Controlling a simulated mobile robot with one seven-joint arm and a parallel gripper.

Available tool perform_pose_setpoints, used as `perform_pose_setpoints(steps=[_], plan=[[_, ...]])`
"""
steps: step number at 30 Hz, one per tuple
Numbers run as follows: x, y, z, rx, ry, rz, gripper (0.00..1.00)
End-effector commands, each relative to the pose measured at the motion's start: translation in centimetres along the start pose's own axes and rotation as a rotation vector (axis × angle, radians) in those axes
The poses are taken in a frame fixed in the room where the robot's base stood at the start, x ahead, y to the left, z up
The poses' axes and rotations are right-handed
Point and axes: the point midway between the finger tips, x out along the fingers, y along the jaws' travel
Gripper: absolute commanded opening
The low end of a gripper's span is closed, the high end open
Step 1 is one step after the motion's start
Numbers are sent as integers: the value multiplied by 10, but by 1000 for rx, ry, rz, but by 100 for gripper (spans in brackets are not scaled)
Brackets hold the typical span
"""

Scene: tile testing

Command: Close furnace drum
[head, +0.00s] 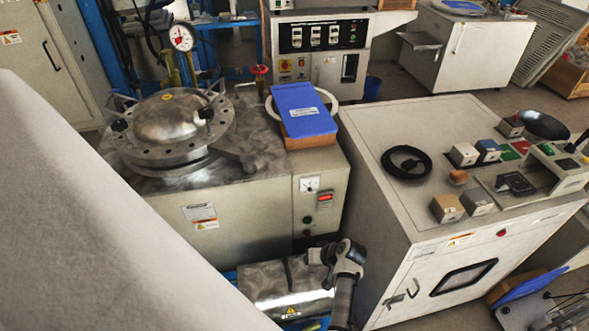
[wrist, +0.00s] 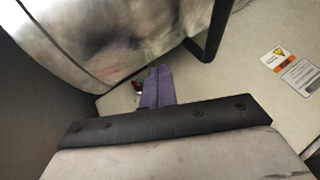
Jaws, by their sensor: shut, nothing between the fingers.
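In the head view, a round metal drum with a domed lid (head: 170,118) sits on a pale furnace cabinet (head: 235,222). The dome lies level within a bolted flange ring and has dark fittings. In the wrist view, a large curved metal surface (wrist: 105,35) fills the upper left, with a dark bar (wrist: 208,35) beside it. I cannot tell whether this surface is part of the same drum. My gripper (wrist: 156,76) is shut and empty, its fingers near the curved metal; contact cannot be judged. I do not make out the gripper in the head view.
A blue-topped box (head: 303,110) stands right of the drum. A control console (head: 385,235) with a loose black ring and several small blocks stands further right. A pale panel (wrist: 265,110) with warning labels lies right of my gripper. A large grey shape blocks the head view's lower left.

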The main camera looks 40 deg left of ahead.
Motion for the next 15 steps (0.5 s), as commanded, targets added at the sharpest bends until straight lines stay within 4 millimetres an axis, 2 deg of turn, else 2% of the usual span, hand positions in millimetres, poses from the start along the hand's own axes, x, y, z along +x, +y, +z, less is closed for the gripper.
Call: perform_pose_setpoints(steps=[4,6,9,15], plan=[[29,-2,0,-3,-3,-1,0],[31,-16,-1,-4,-2,-1,0],[37,-26,-1,-3,-1,0,0],[43,-35,-1,-1,2,1,0]])
